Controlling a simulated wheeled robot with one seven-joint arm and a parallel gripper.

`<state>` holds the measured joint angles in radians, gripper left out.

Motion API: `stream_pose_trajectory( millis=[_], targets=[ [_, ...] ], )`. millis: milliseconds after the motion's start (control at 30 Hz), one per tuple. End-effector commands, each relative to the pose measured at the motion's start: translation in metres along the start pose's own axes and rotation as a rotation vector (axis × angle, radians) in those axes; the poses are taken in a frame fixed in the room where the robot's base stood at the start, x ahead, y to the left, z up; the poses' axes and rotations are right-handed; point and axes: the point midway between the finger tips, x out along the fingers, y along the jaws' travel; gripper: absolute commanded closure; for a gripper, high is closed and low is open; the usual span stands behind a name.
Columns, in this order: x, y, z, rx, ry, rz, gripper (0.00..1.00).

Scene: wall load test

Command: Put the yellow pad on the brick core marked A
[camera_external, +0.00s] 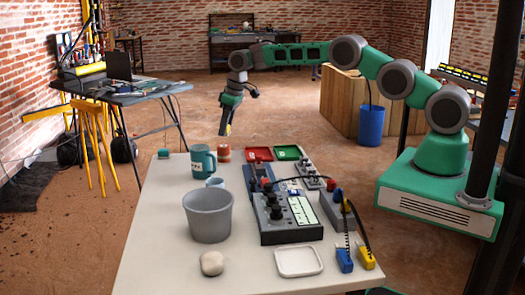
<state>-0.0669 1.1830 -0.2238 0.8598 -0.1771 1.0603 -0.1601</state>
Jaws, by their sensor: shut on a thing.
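My gripper (227,128) hangs from the green arm with its fingers pointing down, above the far end of the table. It is shut on a small yellow piece (229,130), which looks like the yellow pad; the fingers hide most of it. A small reddish cylinder (224,154), which looks like a brick core, stands on the table's far part, below my gripper and apart from it. No letter A can be read on it at this size.
A teal mug (202,161) stands left of the reddish cylinder, with a red tray (259,154) and a green tray (288,153) to its right. A grey bucket (208,216), a control box (285,217) and a white dish (299,262) fill the nearer table.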

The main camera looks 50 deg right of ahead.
Motion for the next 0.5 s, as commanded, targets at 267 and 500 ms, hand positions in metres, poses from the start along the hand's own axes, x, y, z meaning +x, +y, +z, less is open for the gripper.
stream_pose_trajectory(
  millis=[267, 500],
  targets=[
    [0.029, 0.003, -0.001, 0.0, -0.004, -0.001, 0.98],
    [0.043, 0.003, 0.002, -0.001, 0.001, 0.001, 0.98]
  ],
)
